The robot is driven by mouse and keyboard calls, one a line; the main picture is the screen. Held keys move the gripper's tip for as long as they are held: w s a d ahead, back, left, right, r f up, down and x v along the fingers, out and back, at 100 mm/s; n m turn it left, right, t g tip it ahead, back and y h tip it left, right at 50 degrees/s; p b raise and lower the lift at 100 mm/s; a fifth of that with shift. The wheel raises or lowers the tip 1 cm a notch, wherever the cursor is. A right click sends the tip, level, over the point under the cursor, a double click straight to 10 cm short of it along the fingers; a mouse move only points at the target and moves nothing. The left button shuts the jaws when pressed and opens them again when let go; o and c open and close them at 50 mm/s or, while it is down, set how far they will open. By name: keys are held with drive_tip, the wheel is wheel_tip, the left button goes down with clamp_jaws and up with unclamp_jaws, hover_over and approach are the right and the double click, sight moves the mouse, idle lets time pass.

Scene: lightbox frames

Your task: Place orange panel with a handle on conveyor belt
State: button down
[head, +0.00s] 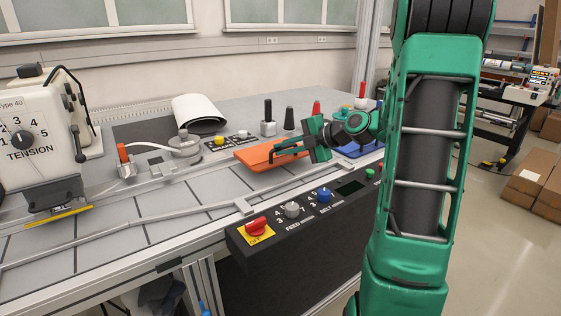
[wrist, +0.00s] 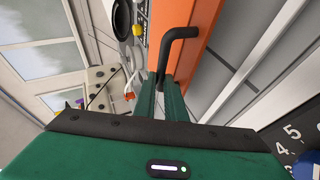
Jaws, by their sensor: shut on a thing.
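The orange panel (head: 262,157) is near the middle of the head view, flat or nearly flat, over the far side of the work surface. Its black bent handle (wrist: 181,36) stands out from the panel in the wrist view. My gripper (head: 305,143) is shut on the handle; its green fingers (wrist: 171,98) close around the handle's lower end. The grey conveyor belt (head: 112,246) with dark cross lines runs along the front of the bench, left of and in front of the panel. I cannot tell whether the panel touches the surface below.
A white machine with a tension dial (head: 38,125) stands at the left. A black control panel with a red knob (head: 257,227) runs along the front edge. Several upright handles, one black (head: 268,110), stand behind the panel. The belt's front left stretch is clear.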

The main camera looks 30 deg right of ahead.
sight(278, 160)
wheel_tip(278, 160, down, 4)
drive_tip(key=shift+r, duration=0.1)
drive_tip(key=c, duration=1.8)
unclamp_jaws()
